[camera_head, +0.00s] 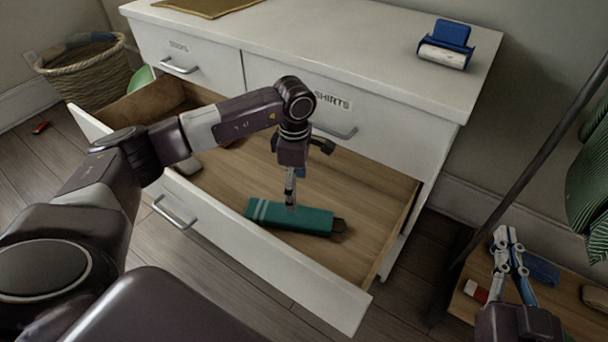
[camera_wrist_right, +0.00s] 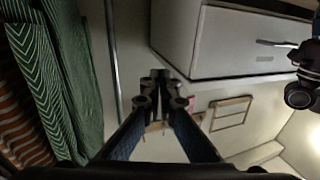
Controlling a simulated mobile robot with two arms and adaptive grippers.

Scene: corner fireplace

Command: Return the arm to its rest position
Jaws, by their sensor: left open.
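My left arm reaches in from the left over an open drawer (camera_head: 230,268). Its gripper (camera_head: 290,198) points down, fingers open, right over a folded teal cloth-like item (camera_head: 315,221) with pale stripes at its left end. The fingertips overlap the item in the picture; I cannot tell if they touch it. My right gripper (camera_head: 508,240) is at the lower right, and its fingers also show in the right wrist view (camera_wrist_right: 163,88). Its fingertips are close together with nothing visible between them; whether they fully meet is unclear.
A white dresser (camera_head: 400,85) stands behind, with a blue and white roller-like object (camera_head: 447,45) on top. A wicker basket (camera_head: 85,75) is at the left. At the right are a dark pole (camera_head: 545,150), green striped cloth (camera_head: 590,185) and a low wooden surface (camera_head: 580,318) with small items.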

